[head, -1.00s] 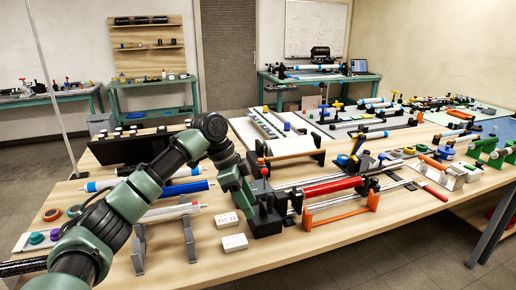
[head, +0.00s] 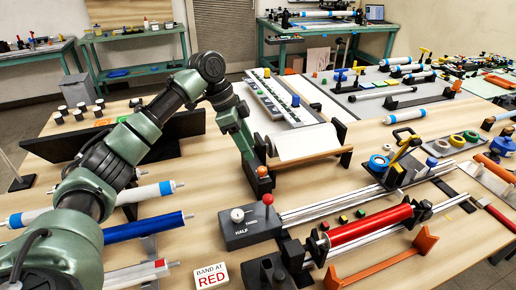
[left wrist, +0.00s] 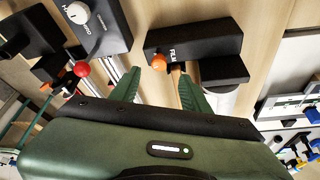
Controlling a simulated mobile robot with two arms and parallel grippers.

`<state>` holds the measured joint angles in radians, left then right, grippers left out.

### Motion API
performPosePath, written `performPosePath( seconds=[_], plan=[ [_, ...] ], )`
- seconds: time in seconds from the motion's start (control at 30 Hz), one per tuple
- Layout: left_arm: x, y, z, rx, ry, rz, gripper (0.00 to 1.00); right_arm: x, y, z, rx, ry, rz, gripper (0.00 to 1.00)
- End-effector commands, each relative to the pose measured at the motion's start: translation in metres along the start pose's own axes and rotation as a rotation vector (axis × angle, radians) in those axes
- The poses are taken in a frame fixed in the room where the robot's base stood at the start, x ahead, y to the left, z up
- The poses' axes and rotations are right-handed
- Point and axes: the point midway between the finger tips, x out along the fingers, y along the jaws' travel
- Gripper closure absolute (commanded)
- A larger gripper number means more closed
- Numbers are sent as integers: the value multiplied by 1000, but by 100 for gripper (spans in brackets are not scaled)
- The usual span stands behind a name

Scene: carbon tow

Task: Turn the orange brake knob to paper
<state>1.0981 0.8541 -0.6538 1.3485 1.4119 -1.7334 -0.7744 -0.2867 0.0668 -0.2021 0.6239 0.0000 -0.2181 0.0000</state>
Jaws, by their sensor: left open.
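The orange brake knob (head: 262,171) sits on the end of a black block (head: 263,185) at the near left end of a white roll (head: 305,143). In the left wrist view the knob (left wrist: 158,60) shows on the black block (left wrist: 195,40), which has a partly readable label, "FIL...". The setting of the knob cannot be read. My left gripper (head: 254,158) points down just above the knob. In the left wrist view its two green fingers (left wrist: 160,77) are apart, with the knob between and just beyond their tips. My right gripper is not in view.
A grey box with a red-topped lever (head: 268,200) and a white knob (head: 237,215), marked HALF, stands close to my gripper. A red roller (head: 370,224) on rails lies at right. A card (head: 210,276) reads "BAND AT RED". Blue and white rollers lie at left.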

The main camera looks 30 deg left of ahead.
Motion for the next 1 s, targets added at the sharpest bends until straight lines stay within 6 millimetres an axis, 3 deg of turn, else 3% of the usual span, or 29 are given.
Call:
performPosePath(
  seconds=[0.2,0.53,0.9,0.93,1.0],
  plan=[
    [22,1,0,0,-2,4,54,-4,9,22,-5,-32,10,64],
    [69,1,0,0,-1,2,54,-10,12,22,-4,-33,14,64],
    [78,0,0,1,0,0,54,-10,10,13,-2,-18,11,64],
    [78,0,0,1,-1,0,56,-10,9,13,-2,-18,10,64],
    [78,0,0,1,-1,0,76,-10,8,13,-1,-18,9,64]
  ],
)
